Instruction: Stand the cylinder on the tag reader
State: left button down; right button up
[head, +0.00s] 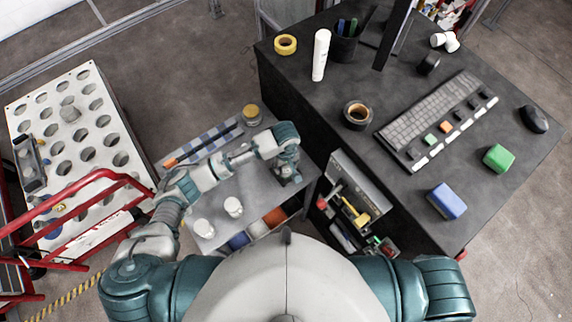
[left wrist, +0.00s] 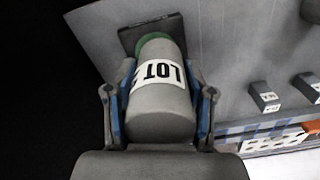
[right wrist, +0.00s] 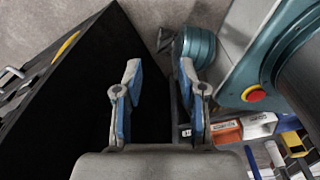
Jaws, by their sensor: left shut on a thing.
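A grey cylinder (left wrist: 160,105) with a white label reading LOT fills the middle of the left wrist view. My left gripper (left wrist: 160,90) is shut on it, with blue-padded fingers on both sides. A green band (left wrist: 152,40) shows at the cylinder's far end; I cannot tell whether it belongs to the cylinder. A dark flat square, likely the tag reader (left wrist: 128,38), lies just beyond that end; contact cannot be told. In the head view my left gripper (head: 287,172) is over the right part of the grey table and hides the cylinder. My right gripper (right wrist: 160,95) is open and empty.
A tall black desk (head: 310,90) with a keyboard (head: 430,110) stands close on the right. A red rail (head: 100,178) is at left.

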pick_arm(q)
jog(key=shift+w+d, duration=0.3)
jog(key=shift+w, duration=0.55)
jog(key=f, duration=0.3)
jog(key=shift+a+f, duration=0.1)
jog(key=shift+a, duration=0.25)
jog(key=shift+a+f, duration=0.1)
jog(key=shift+f, duration=0.1)
jog(key=shift+c, duration=1.7)
grip_release()
jog(key=shift+d, duration=0.25)
jog(key=shift+r, duration=0.15)
notch_tip(320, 180, up, 11)
jog(key=shift+a+f, duration=0.15)
jog(key=shift+r, duration=0.5)
pick_arm(e)
jog(key=shift+s, duration=0.35)
jog(key=shift+a, duration=0.1)
